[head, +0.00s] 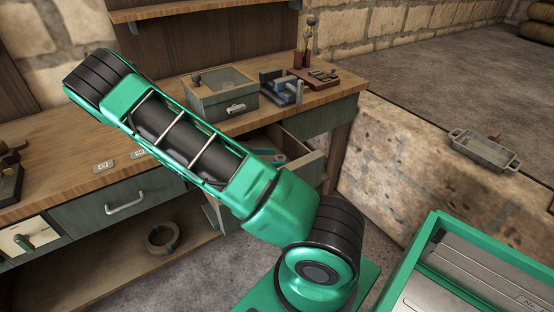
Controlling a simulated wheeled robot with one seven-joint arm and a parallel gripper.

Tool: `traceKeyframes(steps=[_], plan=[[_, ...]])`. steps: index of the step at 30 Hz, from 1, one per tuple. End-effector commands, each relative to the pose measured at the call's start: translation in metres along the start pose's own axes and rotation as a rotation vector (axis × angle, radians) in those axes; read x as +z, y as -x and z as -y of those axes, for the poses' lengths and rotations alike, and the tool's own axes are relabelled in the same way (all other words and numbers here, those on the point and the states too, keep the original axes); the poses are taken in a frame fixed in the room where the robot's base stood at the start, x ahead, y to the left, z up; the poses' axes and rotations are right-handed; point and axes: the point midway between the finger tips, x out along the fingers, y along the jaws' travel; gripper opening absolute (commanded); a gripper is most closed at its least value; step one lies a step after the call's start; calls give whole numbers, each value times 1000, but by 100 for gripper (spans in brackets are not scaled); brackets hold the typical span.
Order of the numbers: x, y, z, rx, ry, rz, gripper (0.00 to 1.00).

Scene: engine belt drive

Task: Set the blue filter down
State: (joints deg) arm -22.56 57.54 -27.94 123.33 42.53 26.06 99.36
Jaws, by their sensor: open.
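My green and black arm reaches across the middle of the head view to the upper left. My gripper is out of view, so its jaws and anything between them do not show. No object is clearly recognisable as the blue filter. A blue and dark piece (292,88), which looks like a vise, stands on the wooden workbench (70,180) near its right end. Part of the bench top is hidden behind my arm.
A grey-green box (222,104) and a small tool rack (318,76) stand on the bench. A drawer (305,158) is open at the right. A ring (162,238) lies on the lower shelf. A metal tray (485,150) sits at the right.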

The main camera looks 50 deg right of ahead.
Motion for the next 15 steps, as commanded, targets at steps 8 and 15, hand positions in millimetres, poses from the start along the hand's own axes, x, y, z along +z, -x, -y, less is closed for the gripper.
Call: traceKeyframes(steps=[8,15], plan=[[0,35,0,-2,1,1,52],[0,41,0,0,1,1,52]])
